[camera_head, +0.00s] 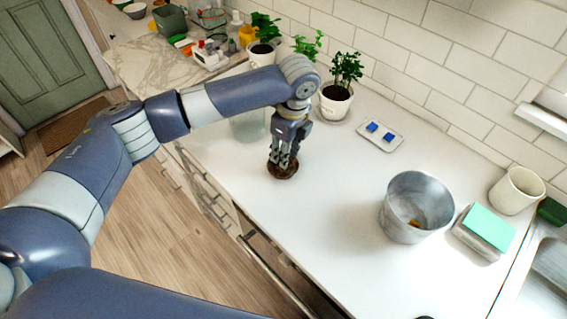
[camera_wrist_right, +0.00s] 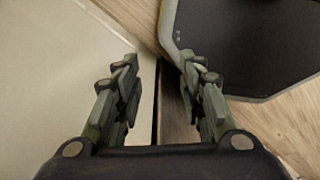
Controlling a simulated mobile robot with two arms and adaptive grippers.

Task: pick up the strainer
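My left gripper (camera_head: 283,163) points down at the counter with its fingertips at a small dark brown round object (camera_head: 283,172). The fingers cover much of this object, and I cannot tell whether it is the strainer or whether the fingers grip it. No other thing is clearly recognisable as a strainer. My right gripper (camera_wrist_right: 160,95) shows in the right wrist view with its fingers apart and nothing between them.
A metal bucket (camera_head: 398,222) with something orange inside stands on the white counter (camera_head: 330,235). A scale-like box with a green top (camera_head: 488,228) and a cream pot (camera_head: 515,192) stand right. Potted plants (camera_head: 336,100) and a tray with blue pieces (camera_head: 380,136) line the back.

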